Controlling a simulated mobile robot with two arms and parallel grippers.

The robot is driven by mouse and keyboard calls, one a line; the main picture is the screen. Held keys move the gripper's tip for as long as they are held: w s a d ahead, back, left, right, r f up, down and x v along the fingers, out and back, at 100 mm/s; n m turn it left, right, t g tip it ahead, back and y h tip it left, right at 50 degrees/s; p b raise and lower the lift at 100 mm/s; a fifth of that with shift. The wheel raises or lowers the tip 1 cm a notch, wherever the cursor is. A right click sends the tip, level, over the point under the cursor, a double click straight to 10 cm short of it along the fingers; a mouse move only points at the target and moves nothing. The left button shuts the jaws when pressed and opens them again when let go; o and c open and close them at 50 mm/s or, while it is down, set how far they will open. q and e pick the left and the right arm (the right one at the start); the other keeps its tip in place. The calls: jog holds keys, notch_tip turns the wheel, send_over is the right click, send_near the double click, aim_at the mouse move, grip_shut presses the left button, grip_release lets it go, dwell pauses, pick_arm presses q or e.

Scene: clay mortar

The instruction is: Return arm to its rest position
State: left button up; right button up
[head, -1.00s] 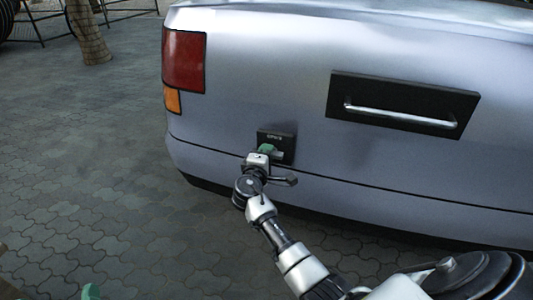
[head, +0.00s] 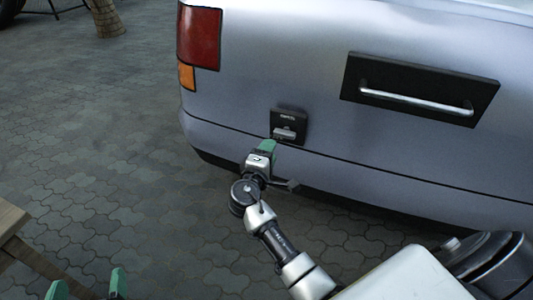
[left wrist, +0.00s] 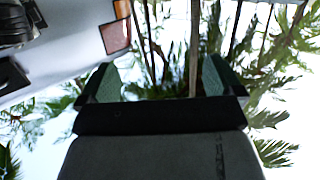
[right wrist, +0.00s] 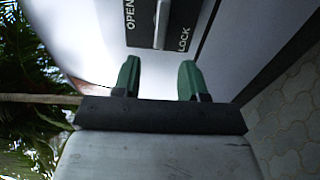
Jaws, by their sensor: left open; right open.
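My right gripper (head: 266,146) is just below and left of a black latch plate (head: 289,121) on the silver car's rear. Its green fingers (right wrist: 158,79) are apart with nothing between them in the right wrist view. There the plate (right wrist: 142,24), marked OPEN and LOCK, lies beyond the fingertips with a gap. A grey lever (head: 284,133) shows on the plate. My left gripper (head: 88,286) is at the bottom left of the head view, only its green fingertips showing. In the left wrist view its fingers (left wrist: 160,80) are spread and empty.
The silver car (head: 330,60) fills the upper right, with a black-backed chrome handle (head: 415,102) and a red tail light (head: 199,38). A wooden table edge (head: 12,222) shows at the left. Paved ground (head: 100,130) left of the car is open.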

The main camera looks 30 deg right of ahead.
pick_arm(q)
jog(key=shift+s+a+f+g, duration=0.15)
jog(key=shift+f+g, duration=0.25)
pick_arm(e)
jog(key=shift+v, duration=0.9)
